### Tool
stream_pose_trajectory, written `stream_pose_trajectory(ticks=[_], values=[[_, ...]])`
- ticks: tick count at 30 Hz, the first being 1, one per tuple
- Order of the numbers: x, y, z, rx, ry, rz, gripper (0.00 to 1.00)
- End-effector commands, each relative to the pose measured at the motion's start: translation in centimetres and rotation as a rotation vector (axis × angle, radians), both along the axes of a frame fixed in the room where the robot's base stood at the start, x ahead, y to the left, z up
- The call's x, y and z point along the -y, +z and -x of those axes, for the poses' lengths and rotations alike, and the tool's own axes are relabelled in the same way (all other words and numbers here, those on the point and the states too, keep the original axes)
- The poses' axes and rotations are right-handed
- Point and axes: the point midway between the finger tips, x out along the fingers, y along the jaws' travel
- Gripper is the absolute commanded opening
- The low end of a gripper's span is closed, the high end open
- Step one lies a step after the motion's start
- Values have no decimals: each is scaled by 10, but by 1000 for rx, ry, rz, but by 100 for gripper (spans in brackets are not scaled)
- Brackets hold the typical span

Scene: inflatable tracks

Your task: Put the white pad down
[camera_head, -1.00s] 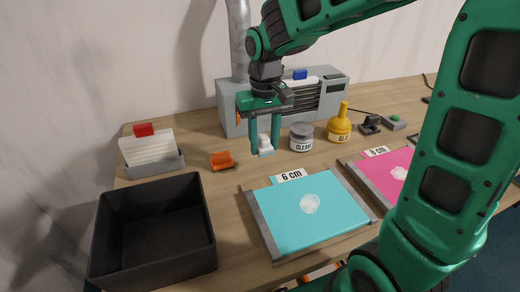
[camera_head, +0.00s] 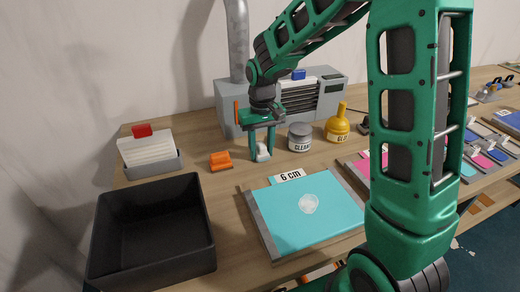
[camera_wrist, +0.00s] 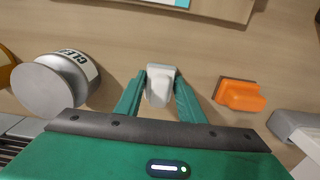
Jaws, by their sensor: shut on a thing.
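The white pad (camera_head: 263,153) is a small white block between the green fingertips of my gripper (camera_head: 262,152). In the wrist view the white pad (camera_wrist: 160,86) sits between the two fingers of my gripper (camera_wrist: 160,90), which are shut on it from both sides. The pad is at the tabletop, between the orange block and the grey jar. The frames do not clearly show whether its underside touches the wood.
An orange block (camera_head: 220,161) lies left of the pad and a grey cleaner jar (camera_head: 300,138) stands right. The turquoise panel (camera_head: 305,210) is in front. A black bin (camera_head: 150,238) stands front left, a grey machine (camera_head: 232,112) behind. A yellow bottle (camera_head: 338,126) is further right.

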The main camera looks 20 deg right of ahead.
Motion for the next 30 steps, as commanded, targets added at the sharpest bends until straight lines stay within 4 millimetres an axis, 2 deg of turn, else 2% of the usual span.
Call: stream_pose_trajectory(ticks=[7,18,19,21,26,30], values=[[0,0,0,1,0,0,14],[1,-12,1,-4,-1,0,14],[1,-13,1,-5,-2,0,38],[1,-15,1,-7,-2,0,53],[1,-16,-1,-13,-2,0,54],[2,-5,-2,-11,-2,0,54]])
